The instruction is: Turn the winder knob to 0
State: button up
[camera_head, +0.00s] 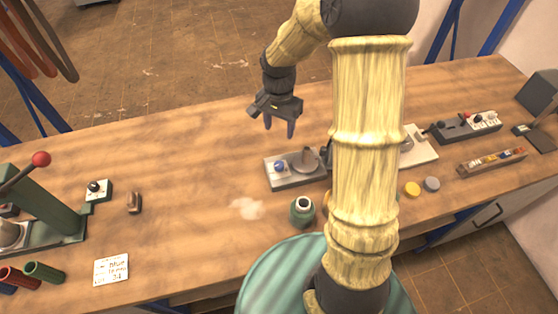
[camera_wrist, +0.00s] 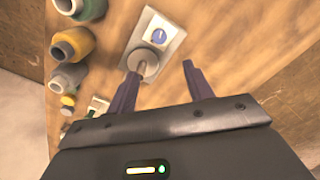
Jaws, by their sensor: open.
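The winder appears to be the grey plate (camera_head: 284,184) near the middle of the bench. It carries a blue knob (camera_head: 280,166) on its left and a round grey spool post (camera_head: 306,160) beside it. In the wrist view the blue knob (camera_wrist: 158,36) has a pale dial around it; its setting is too small to read. My gripper (camera_head: 279,125) is open and empty above the bench, behind the plate. In the wrist view my fingertips (camera_wrist: 160,70) are apart, with the knob beyond them and the spool post near the left finger. My arm hides the plate's right end.
At left are a green press with a red-tipped lever (camera_head: 40,159), a small box with a black knob (camera_head: 96,189) and a written card (camera_head: 111,269). A switch box (camera_head: 466,126) stands at right.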

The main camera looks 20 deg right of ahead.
aim_at(279, 164)
notch_tip(279, 164, down, 17)
jog(key=shift+r+p, duration=0.1)
jog(key=shift+p, duration=1)
jog(key=c, duration=1)
